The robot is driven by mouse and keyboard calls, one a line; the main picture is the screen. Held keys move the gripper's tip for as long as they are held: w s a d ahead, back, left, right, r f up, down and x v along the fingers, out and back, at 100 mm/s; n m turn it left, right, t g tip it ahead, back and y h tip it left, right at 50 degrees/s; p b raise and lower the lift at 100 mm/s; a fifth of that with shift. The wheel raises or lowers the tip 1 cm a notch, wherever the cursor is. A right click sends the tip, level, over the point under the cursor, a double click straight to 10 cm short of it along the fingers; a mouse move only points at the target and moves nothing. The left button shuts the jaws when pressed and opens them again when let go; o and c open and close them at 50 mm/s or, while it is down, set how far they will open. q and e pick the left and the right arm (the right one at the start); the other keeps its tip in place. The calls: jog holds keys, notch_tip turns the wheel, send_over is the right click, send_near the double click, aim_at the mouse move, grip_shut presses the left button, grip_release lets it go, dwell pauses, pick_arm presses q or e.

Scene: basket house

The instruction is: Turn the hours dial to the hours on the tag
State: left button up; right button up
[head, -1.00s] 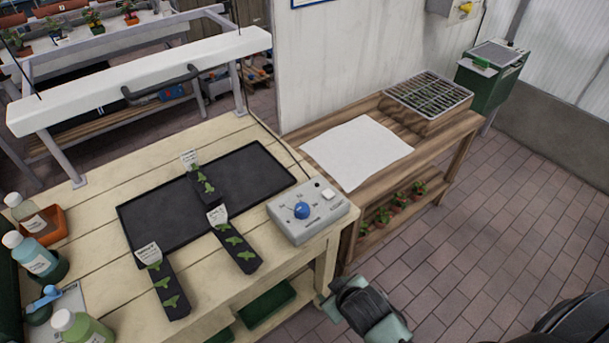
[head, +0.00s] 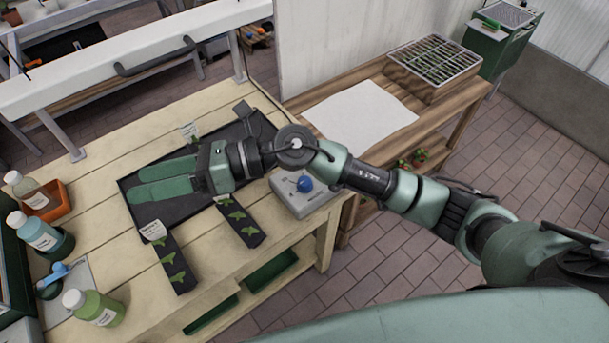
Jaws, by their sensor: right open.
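The control box (head: 300,205) is a pale grey case at the right front of the wooden bench. Its blue dial (head: 305,184) shows just below my right forearm, which hides the box's upper part. My right gripper (head: 160,181) is open and empty, its two green fingers spread over the black tray (head: 135,208), left of the dial. White tags stand on black strips with green seedlings: one at the front left (head: 152,230), one behind my gripper (head: 189,131). The tag of the middle strip (head: 240,221) is hidden by my gripper. The writing is too small to read. My left gripper is out of view.
Bottles (head: 42,233) and an orange container (head: 47,202) stand along the bench's left edge. A lower wooden bench at the right carries a white sheet (head: 361,113) and a wire-topped tray (head: 434,65). The floor at the right is clear.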

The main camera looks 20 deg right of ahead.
notch_tip(320, 180, down, 6)
jog(key=d+n+g+h, duration=0.2)
jog(key=n+h, duration=0.2)
jog(key=n+t+h, duration=0.1)
jog(key=n+h, duration=0.3)
jog(key=h, duration=1)
send_over(305, 180)
notch_tip(305, 180, down, 9)
jog(key=shift+w+f, duration=0.1)
jog(key=shift+w, duration=0.05)
jog(key=shift+f, duration=0.25)
notch_tip(305, 180, down, 6)
jog(key=shift+f+p, duration=0.1)
jog(key=shift+p, duration=1.05)
jog(key=shift+f, duration=0.45)
grip_shut()
